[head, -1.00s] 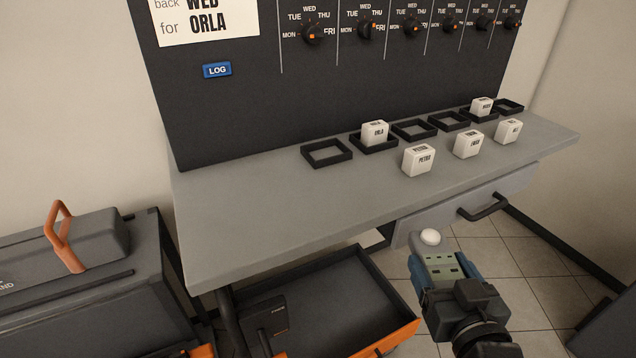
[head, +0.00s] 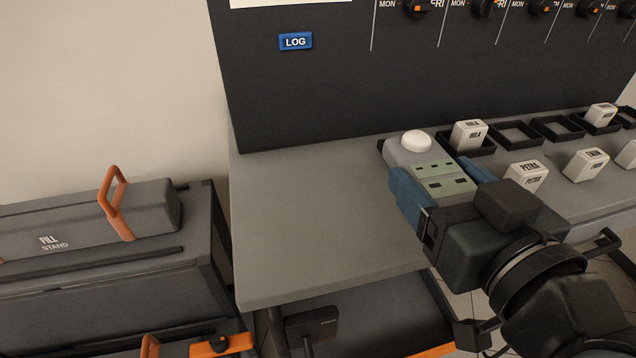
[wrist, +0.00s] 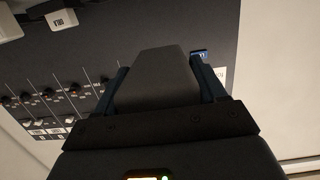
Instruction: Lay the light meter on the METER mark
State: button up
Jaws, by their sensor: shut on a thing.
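The light meter (head: 410,152) is a grey block with a white dome at its far end and pale green panels with small dark windows. My gripper (head: 437,174) has its blue fingers shut on the meter's sides and holds it over the grey shelf (head: 300,215), dome end toward the dark board. I cannot tell the gap to the shelf. In the wrist view the meter's dark grey back (wrist: 158,78) sits between the fingers. No METER mark is readable in these frames. My arm and the meter cover part of the shelf.
White named blocks stand right of my gripper, one (head: 468,134) in a black frame, another (head: 526,176) in front. An empty black frame (head: 517,134) is nearby. A blue LOG plate (head: 295,41) is on the board (head: 330,90). The shelf's left part is bare. A grey case (head: 75,215) stands left.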

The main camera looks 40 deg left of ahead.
jog(key=p, duration=0.1)
send_over(331, 223)
notch_tip(331, 223, down, 6)
jog(key=shift+w+a+f, duration=0.1)
jog(key=shift+a+f, duration=0.05)
jog(key=shift+f, duration=0.1)
jog(key=shift+f+p, duration=0.4)
jog(key=shift+f, duration=1.65)
jog(key=shift+f, duration=0.15)
jog(key=o, duration=1.3)
jog(key=shift+c, duration=0.2)
jog(key=b+v, duration=0.1)
jog(key=v, duration=1.1)
jog(key=shift+b, duration=0.3)
